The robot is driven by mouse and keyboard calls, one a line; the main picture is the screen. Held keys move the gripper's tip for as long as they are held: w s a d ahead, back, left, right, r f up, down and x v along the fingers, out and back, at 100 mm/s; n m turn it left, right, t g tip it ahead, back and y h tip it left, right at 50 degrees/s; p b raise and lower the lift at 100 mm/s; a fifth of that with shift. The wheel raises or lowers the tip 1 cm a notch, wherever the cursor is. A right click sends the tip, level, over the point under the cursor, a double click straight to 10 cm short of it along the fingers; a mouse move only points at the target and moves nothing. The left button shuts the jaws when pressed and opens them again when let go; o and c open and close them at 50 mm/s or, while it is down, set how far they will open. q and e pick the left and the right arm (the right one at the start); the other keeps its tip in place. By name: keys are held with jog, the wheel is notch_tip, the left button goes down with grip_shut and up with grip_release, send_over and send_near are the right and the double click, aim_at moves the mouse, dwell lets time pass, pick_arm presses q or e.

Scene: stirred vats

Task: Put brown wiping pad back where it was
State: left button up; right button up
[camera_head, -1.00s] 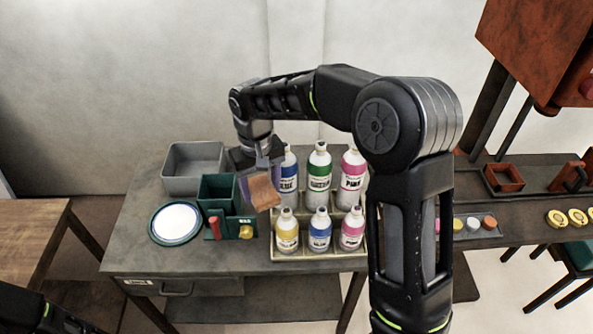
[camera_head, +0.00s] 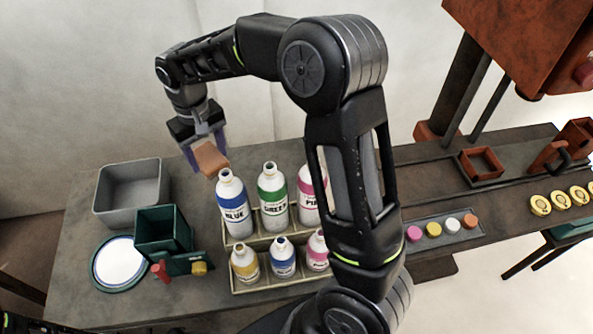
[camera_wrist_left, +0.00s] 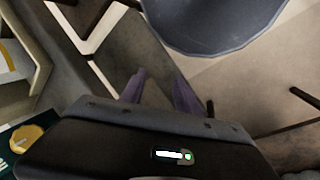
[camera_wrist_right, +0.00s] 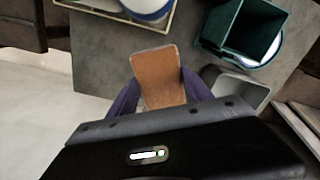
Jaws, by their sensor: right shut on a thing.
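The brown wiping pad (camera_head: 212,160) is a small flat brown block. My right gripper (camera_head: 203,150) is shut on it and holds it in the air over the back of the table, behind and left of the blue-labelled bottle. In the right wrist view the pad (camera_wrist_right: 158,78) sits between the two purple fingers, tilted slightly. My left gripper (camera_wrist_left: 160,90) shows only in the left wrist view, its purple fingers apart with nothing between them.
A grey bin (camera_head: 128,212) stands left of the pad, with a green box (camera_head: 164,236) and round white-topped dish (camera_head: 119,263) in front. Several labelled bottles (camera_head: 271,197) stand in a rack. The table's back strip behind the bottles looks clear.

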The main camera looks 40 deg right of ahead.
jog(key=shift+a+r, duration=0.1)
jog(key=shift+a, duration=0.25)
jog(key=s+d+f+m+b, duration=0.1)
jog(key=d+f+m+b, duration=0.2)
jog(key=d+f+b, duration=0.75)
jog(key=m+b, duration=0.3)
send_over(290, 183)
jog(key=f, duration=0.1)
jog(key=shift+f, duration=0.1)
jog(key=shift+f, duration=3.15)
jog(key=shift+w+f, duration=0.1)
jog(key=shift+f, duration=1.8)
